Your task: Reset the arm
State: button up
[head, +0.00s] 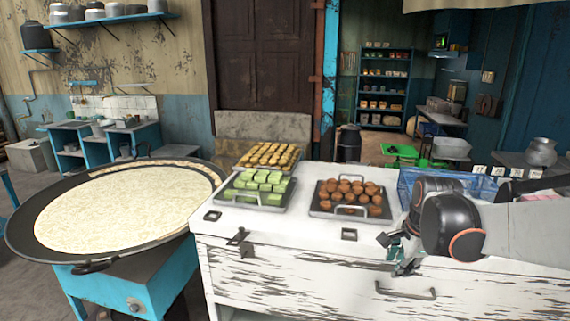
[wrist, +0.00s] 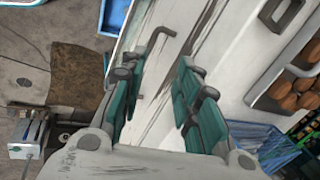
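My gripper (head: 397,250) hangs at the right, in front of the white worn counter (head: 290,235), just below its top edge. My arm reaches in from the right edge of the head view. In the wrist view my gripper (wrist: 158,95) has its two teal-padded fingers spread apart with nothing between them. The counter's white front and a metal handle (wrist: 160,42) show beyond the fingers.
A tray of brown round sweets (head: 312,207), a tray of green sweets (head: 226,199) and a tray of golden sweets (head: 292,168) sit on the counter. A blue crate (head: 405,190) stands by my arm. A wide pan of milk (head: 125,210) is at left.

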jog(key=s+a+r+n+t+y+b, duration=0.1)
jog(key=s+a+n+b, duration=0.1)
jog(key=a+n, duration=0.25)
jog(key=s+a+r+n+t+b, duration=0.1)
jog(key=s+a+n, duration=0.2)
jog(key=a, duration=0.3)
jog(key=s+f+n+t+p, duration=0.1)
jog(key=s+n, duration=1)
jog(key=s, duration=0.3)
jog(key=shift+s+a+h, duration=0.3)
jog(key=shift+s+a, duration=0.1)
jog(key=shift+f, duration=0.1)
